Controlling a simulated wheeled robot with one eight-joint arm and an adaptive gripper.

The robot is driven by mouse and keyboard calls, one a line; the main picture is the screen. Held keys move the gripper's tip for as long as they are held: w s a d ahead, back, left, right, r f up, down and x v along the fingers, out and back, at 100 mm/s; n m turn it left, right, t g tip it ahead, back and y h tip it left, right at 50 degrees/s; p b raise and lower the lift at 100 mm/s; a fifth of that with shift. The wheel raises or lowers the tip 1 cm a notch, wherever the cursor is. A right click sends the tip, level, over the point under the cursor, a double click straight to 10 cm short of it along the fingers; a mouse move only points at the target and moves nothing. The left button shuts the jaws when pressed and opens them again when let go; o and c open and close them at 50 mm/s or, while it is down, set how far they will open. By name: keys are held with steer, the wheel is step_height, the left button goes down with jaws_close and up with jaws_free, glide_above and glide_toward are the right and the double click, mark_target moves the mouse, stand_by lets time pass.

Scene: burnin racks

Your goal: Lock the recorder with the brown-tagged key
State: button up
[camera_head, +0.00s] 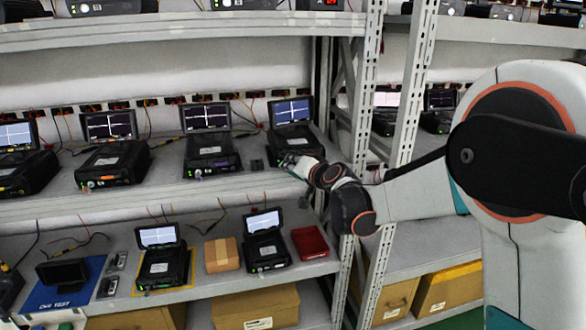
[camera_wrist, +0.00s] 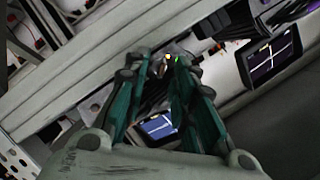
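Several black recorders with raised screens stand on the racks. My gripper (camera_head: 298,166) is at the front of the right-hand recorder (camera_head: 291,141) on the middle shelf, close to its front edge. In the wrist view my gripper's two teal fingers (camera_wrist: 166,66) point ahead with a narrow gap at the tips. A small grey bit and yellow and green spots show at the tips; I cannot tell whether it is a key held there or part of the recorder front. A brown tag cannot be made out. The neighbouring recorder (camera_head: 209,146) has a purple spot at its front.
Another recorder (camera_head: 110,152) stands further left. The lower shelf holds two recorders (camera_head: 162,262) (camera_head: 265,246), a tan box (camera_head: 221,255), a red box (camera_head: 309,243) and a blue mat (camera_head: 52,297). A rack upright (camera_head: 408,90) stands right of my gripper.

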jaws_close()
stand_by(0.3)
steer(key=n+h, duration=0.2)
steer(key=n, duration=0.2)
steer(key=a+n+t+h+p, duration=0.1)
steer(key=n+h, duration=0.2)
steer(key=n, duration=0.1)
steer(key=a+n+h+p, duration=0.1)
steer(key=n+h, duration=0.2)
steer(key=n, duration=0.1)
steer(key=shift+s+t, duration=0.3)
steer(key=shift+t, duration=0.1)
stand_by(0.4)
steer(key=shift+n, duration=0.3)
